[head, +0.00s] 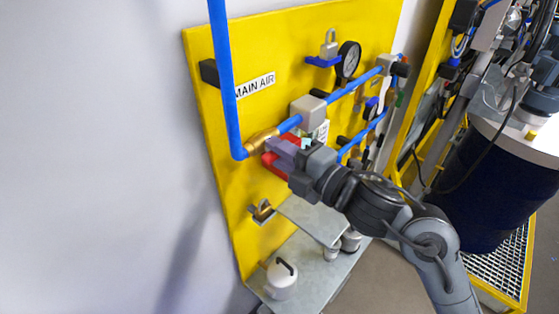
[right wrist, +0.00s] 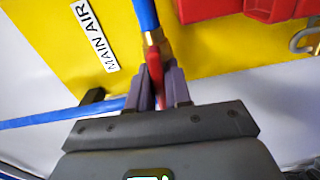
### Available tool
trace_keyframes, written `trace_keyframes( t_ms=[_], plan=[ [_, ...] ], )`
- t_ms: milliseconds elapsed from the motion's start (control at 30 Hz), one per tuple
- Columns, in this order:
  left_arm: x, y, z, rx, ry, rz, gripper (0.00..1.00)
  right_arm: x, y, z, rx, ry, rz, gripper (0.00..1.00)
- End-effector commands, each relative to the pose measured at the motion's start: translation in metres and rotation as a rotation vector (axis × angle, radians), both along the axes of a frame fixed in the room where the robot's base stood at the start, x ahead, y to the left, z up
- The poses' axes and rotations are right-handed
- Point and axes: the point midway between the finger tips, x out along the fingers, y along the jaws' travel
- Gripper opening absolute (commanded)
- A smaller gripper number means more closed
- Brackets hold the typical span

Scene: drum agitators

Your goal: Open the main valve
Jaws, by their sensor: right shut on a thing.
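The main valve has a brass body (head: 262,139) on the blue pipe, below the MAIN AIR label (head: 254,86) on the yellow panel. Its red handle (head: 272,164) shows beside my right gripper (head: 280,152). In the right wrist view the red handle (right wrist: 157,72) lies between the two purple-grey fingers of my right gripper (right wrist: 159,78), which is shut on it. The brass fitting (right wrist: 153,38) shows just beyond the fingertips. The gripper hides part of the valve in the head view. My left gripper is not in view.
A pressure gauge (head: 348,60) and a padlock (head: 329,46) sit higher on the panel. Below are a grey shelf (head: 312,218) and a white lidded pot (head: 281,280). A dark blue drum (head: 490,185) stands at right. A red box (right wrist: 215,8) is near the gripper.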

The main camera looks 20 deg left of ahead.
Motion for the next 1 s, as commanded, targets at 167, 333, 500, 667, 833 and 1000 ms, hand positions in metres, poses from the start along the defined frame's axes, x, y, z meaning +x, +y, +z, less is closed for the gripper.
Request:
trace_keyframes(
  t_ms=[167, 333, 500, 667, 833, 1000],
  plan=[
    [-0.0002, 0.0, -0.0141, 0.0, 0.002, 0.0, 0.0, -0.0001, 0.0006, -0.0028, -0.03, -0.072, 0.0, 0.0],
    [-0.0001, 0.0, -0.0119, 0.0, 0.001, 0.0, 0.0, -0.0001, 0.0008, -0.0017, -0.031, -0.074, 0.001, 0.0],
    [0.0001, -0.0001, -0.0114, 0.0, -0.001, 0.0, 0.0, -0.0002, 0.0008, -0.0019, -0.031, -0.073, 0.001, 0.29],
    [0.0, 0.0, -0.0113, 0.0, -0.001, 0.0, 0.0, -0.0001, 0.0006, -0.0012, -0.03, -0.073, 0.001, 0.39],
    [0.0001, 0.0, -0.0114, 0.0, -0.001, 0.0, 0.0, -0.0001, 0.0001, -0.0009, -0.029, -0.074, 0.001, 0.39],
    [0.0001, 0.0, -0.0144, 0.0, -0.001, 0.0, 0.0, -0.002, -0.008, -0.0015, -0.027, -0.074, -0.001, 0.39]
  ],
)
